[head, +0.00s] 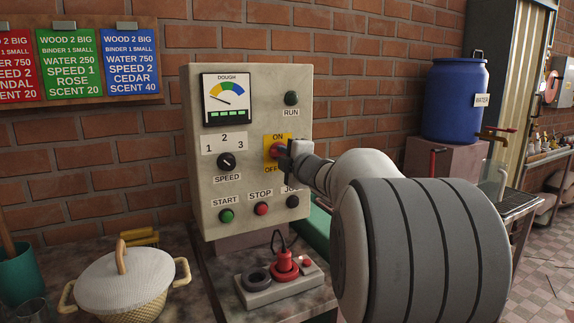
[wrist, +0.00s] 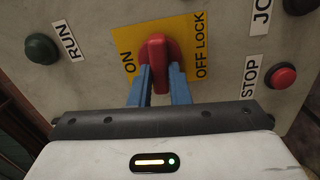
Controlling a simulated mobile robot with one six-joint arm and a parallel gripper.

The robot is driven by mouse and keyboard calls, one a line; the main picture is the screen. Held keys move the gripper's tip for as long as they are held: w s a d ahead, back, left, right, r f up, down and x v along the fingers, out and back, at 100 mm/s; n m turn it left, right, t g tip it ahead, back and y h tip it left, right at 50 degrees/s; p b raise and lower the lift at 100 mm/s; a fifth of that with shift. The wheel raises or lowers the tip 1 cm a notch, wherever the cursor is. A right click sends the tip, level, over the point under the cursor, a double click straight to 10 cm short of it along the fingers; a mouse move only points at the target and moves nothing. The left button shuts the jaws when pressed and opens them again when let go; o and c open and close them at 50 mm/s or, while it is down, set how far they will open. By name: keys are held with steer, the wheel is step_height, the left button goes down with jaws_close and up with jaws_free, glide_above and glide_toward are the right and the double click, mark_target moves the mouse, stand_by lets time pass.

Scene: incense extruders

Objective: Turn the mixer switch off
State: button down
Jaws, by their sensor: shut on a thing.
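The mixer switch (head: 275,151) is a red handle on a yellow plate marked ON above and OFF below, on the right of the pale control panel (head: 202,130). In the wrist view the red handle (wrist: 158,50) stands between the ON and OFF LOCK words, and I cannot tell clearly which it is set to. My gripper (wrist: 158,82) is shut on the handle, one blue finger on each side. In the head view my gripper (head: 294,154) reaches the switch from the right and hides part of it and its plate.
The panel also has a run lamp (head: 291,98), a speed knob (head: 226,161), a green start button (head: 226,215) and a red stop button (head: 261,209) close below the switch. A lidded pot (head: 122,280) stands left; a blue water barrel (head: 450,105) stands right.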

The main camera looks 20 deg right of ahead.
steer(key=shift+f+n+b, duration=0.15)
steer(key=shift+n+b, duration=0.2)
steer(key=shift+n, duration=0.25)
steer(key=c, duration=1.4)
jaws_free()
steer(key=shift+o, duration=0.2)
steer(key=s, duration=0.7)
steer(key=shift+s+d, duration=0.15)
steer(key=shift+s, duration=0.25)
steer(key=shift+p, duration=0.3)
